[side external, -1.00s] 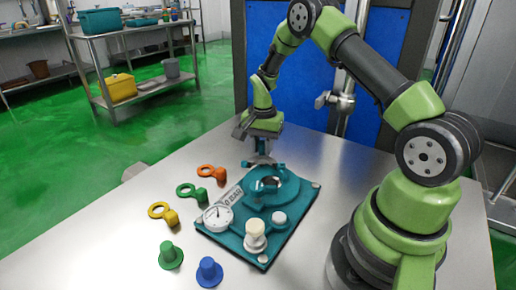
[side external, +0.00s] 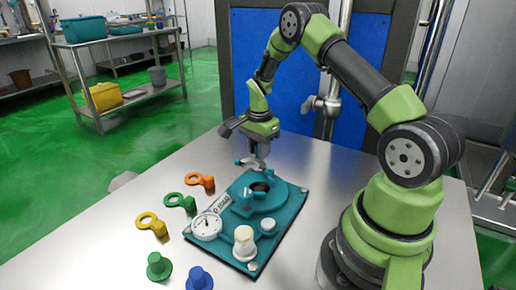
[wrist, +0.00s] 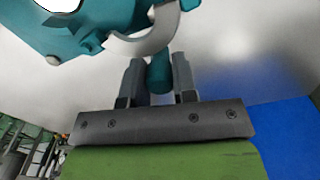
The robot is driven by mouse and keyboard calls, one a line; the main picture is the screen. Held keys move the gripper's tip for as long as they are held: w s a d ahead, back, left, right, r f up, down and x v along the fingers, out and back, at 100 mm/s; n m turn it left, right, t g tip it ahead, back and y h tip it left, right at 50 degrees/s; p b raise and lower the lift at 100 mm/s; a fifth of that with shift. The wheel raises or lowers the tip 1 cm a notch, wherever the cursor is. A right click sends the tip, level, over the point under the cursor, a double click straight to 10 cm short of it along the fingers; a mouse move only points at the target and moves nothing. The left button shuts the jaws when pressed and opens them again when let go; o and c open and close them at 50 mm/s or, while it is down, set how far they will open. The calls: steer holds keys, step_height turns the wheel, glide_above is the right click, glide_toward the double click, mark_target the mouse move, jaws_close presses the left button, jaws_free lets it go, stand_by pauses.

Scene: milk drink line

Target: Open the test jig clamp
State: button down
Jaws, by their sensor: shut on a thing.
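The teal test jig (side external: 222,247) lies flat on the steel table, with a round dial gauge (side external: 206,226) and a raised ring-shaped seat (side external: 285,194) at its far end. My gripper (side external: 254,163) is above the far edge of that seat, pointing down. In the wrist view my gripper (wrist: 159,85) is shut on a teal clamp handle (wrist: 158,72), one finger on each side. A grey curved part (wrist: 150,42) and teal jig parts show just beyond the handle. How far the clamp stands open is hard to tell.
A white-topped knob (side external: 244,240) and a small pale button (side external: 268,225) stand on the jig. Orange (side external: 207,182), green (side external: 188,202) and yellow (side external: 158,229) ring-ended pieces lie left of it.

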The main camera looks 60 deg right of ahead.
steer(key=c, duration=0.9)
jaws_free()
step_height(320, 180, up, 10)
steer(key=s+a+r+n+t, duration=0.2)
steer(key=s+a+r+n, duration=0.15)
steer(key=a+r, duration=0.3)
steer(key=s+a+r+n+t, duration=0.1)
steer(key=s+a+r+n, duration=0.1)
steer(key=a+r+n, duration=0.4)
steer(key=s+a+r+n+t+y, duration=0.1)
steer(key=s+a+n+t, duration=0.1)
steer(key=s, duration=0.4)
steer(key=s+a+r+n+t+y, duration=0.1)
steer(key=s+a+r+n+t, duration=0.1)
steer(key=s+a+n, duration=0.2)
steer(key=s+a, duration=0.1)
steer(key=s, duration=0.2)
steer(key=shift+a+r+n, duration=0.25)
steer(key=shift+n, duration=0.1)
